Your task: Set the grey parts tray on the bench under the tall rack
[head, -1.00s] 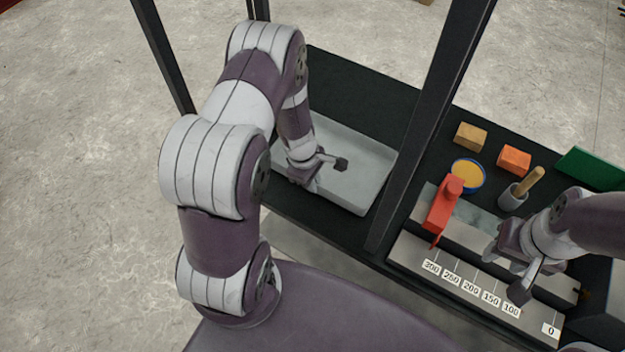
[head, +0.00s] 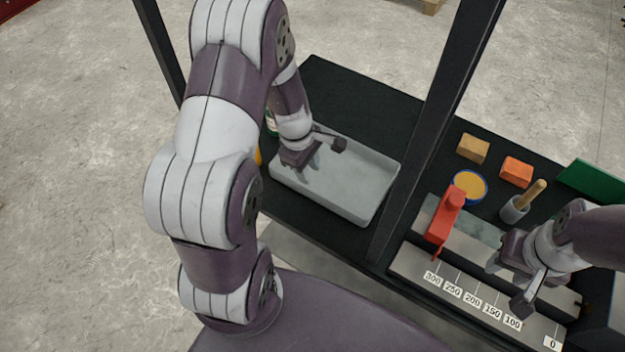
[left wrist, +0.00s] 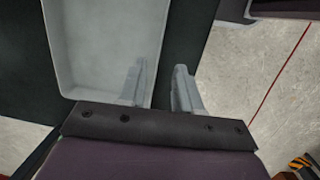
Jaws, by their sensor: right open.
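The grey parts tray (head: 340,192) lies flat on the dark bench (head: 365,105), left of a black upright post. It looks empty. In the left wrist view the tray (left wrist: 100,45) fills the upper left, and my left gripper (left wrist: 160,75) is open. One finger is over the tray's inside and the other outside its wall, with a dark gap between wall and outer finger. My right gripper (head: 512,277) is open and empty at the front right, over the scale strip.
Black rack posts (head: 437,130) rise at both sides of the tray. To the right are a tan block (head: 473,148), an orange block (head: 517,171), a yellow-filled tin (head: 468,186), a cup with a wooden handle (head: 515,208) and a red clamp-like part (head: 446,222).

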